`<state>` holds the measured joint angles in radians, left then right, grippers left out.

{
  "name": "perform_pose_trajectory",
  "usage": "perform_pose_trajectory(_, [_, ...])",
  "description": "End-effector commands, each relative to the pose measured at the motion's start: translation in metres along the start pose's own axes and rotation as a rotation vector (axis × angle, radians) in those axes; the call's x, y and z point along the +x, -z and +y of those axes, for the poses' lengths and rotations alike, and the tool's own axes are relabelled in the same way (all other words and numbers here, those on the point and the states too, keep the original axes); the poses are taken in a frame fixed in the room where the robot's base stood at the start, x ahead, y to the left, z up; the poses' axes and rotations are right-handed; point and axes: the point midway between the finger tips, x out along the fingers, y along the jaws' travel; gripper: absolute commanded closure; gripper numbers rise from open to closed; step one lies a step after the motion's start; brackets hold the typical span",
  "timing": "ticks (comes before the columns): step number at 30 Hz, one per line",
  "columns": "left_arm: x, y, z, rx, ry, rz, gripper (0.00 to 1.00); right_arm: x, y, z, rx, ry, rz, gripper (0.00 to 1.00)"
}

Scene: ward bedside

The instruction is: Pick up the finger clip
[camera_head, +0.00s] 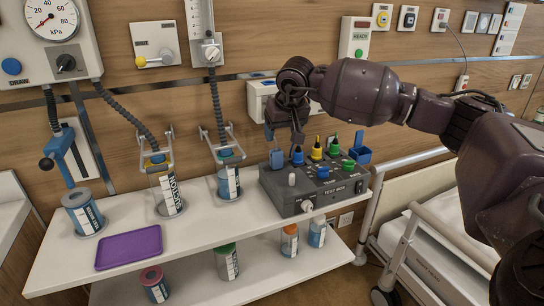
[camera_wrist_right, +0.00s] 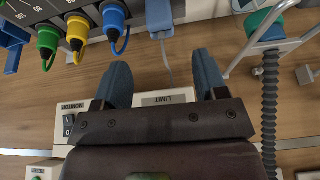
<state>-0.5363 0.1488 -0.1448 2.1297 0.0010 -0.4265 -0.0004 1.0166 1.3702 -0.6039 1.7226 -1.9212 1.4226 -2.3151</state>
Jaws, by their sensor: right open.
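A small blue piece with a thin grey cord, which looks like the finger clip (camera_head: 276,158), is at the left side of the grey test box (camera_head: 309,207). It also shows at the top of the right wrist view (camera_wrist_right: 158,15), in line with the gap between my fingers. My right gripper (camera_head: 284,135) is above and slightly behind it, close to the wall. Its two blue fingers are apart with nothing between them in the right wrist view (camera_wrist_right: 157,84). My left gripper is not in view.
Coloured plugs (camera_head: 316,150) stand on the test box, with another blue piece (camera_head: 360,150) at its right. Suction canisters with hoses (camera_head: 228,182) and a purple tray (camera_head: 129,247) are on the white shelf (camera_head: 205,225). A bed rail (camera_head: 405,240) is at the right.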

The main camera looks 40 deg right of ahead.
Motion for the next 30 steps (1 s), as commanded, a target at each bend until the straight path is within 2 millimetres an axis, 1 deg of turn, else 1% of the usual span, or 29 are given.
perform_pose_trajectory(1, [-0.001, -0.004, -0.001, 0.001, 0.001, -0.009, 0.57, 0.001, 0.0, 0.0, -0.017, 0.001, -0.002, 0.34])
perform_pose_trajectory(5, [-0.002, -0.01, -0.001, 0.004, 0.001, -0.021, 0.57, 0.009, -0.001, -0.001, -0.034, 0.004, -0.003, 0.34])
perform_pose_trajectory(11, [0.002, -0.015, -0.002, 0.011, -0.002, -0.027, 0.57, 0.036, -0.002, -0.001, -0.033, 0.004, -0.007, 0.34])
perform_pose_trajectory(15, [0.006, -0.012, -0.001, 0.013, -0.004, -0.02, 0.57, 0.055, -0.002, -0.001, -0.031, 0.005, -0.006, 0.34])
perform_pose_trajectory(19, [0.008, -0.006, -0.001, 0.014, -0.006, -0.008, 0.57, 0.061, -0.001, -0.002, -0.031, 0.005, -0.003, 0.34])
perform_pose_trajectory(23, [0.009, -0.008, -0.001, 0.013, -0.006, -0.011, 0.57, 0.069, -0.001, -0.002, -0.03, 0.006, -0.004, 0.34])
perform_pose_trajectory(30, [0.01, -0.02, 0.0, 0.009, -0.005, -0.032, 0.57, 0.103, 0.0, -0.001, -0.03, 0.006, -0.006, 0.34])
